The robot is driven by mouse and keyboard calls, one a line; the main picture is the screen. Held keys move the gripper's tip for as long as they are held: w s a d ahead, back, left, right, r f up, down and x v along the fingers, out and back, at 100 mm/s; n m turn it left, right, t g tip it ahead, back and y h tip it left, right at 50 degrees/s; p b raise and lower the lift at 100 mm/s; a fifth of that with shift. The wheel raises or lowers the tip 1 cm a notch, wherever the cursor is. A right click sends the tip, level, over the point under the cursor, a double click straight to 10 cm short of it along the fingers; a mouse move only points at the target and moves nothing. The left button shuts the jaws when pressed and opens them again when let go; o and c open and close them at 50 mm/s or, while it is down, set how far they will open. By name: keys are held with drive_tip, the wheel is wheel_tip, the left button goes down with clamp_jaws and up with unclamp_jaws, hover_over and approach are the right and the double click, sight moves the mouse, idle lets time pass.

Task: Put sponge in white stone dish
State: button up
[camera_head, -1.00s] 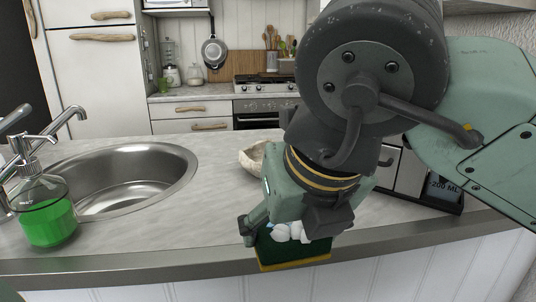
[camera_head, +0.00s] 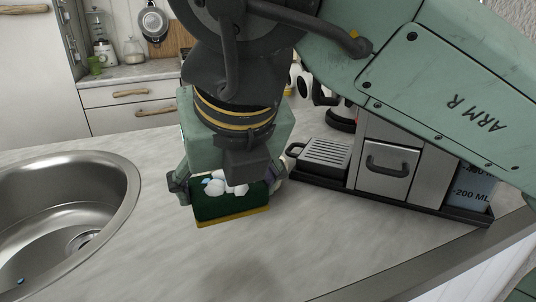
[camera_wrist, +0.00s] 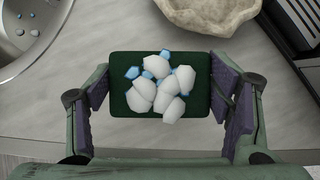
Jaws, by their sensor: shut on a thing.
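The sponge (camera_head: 232,206) is a dark green block with a yellow underside, and white and pale blue lumps lie on its top. My gripper (camera_head: 228,188) is shut on it by two opposite ends and holds it over the grey counter. The sponge (camera_wrist: 120,98) also shows between the purple pads of my gripper (camera_wrist: 160,88) in the wrist view. The white stone dish (camera_wrist: 208,20) has a rough, wavy rim and stands beyond the sponge, at the top of the wrist view, partly cut off. In the head view now my arm and gripper hide it.
A steel sink (camera_head: 70,200) is on the left. A coffee machine (camera_head: 385,160) with a black drip tray (camera_head: 325,152) stands right of my gripper. The counter (camera_head: 330,245) in front is clear. The counter's front edge (camera_head: 425,262) runs along the lower right.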

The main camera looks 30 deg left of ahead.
drive_tip(key=w+a+p, duration=0.1)
drive_tip(key=w+a, duration=0.1)
drive_tip(key=w, duration=0.2)
drive_tip(key=w+a+f+p, duration=0.1)
drive_tip(key=w+a, duration=0.1)
drive_tip(key=w, duration=0.2)
drive_tip(key=w+a+p, duration=0.1)
drive_tip(key=w+a, duration=0.1)
drive_tip(key=w, duration=0.3)
drive_tip(key=shift+a+f+p, duration=0.15)
drive_tip(key=shift+a+p, duration=0.15)
drive_tip(key=shift+p, duration=0.05)
drive_tip(key=x, duration=0.1)
drive_tip(key=p+x, duration=0.1)
drive_tip(key=shift+w+d+f, duration=0.15)
drive_tip(key=shift+w+f, duration=0.1)
drive_tip(key=shift+f, duration=0.75)
drive_tip(key=shift+f, duration=0.1)
drive_tip(key=shift+f, duration=0.15)
drive_tip(key=o, duration=0.7)
drive_tip(key=shift+r, duration=0.25)
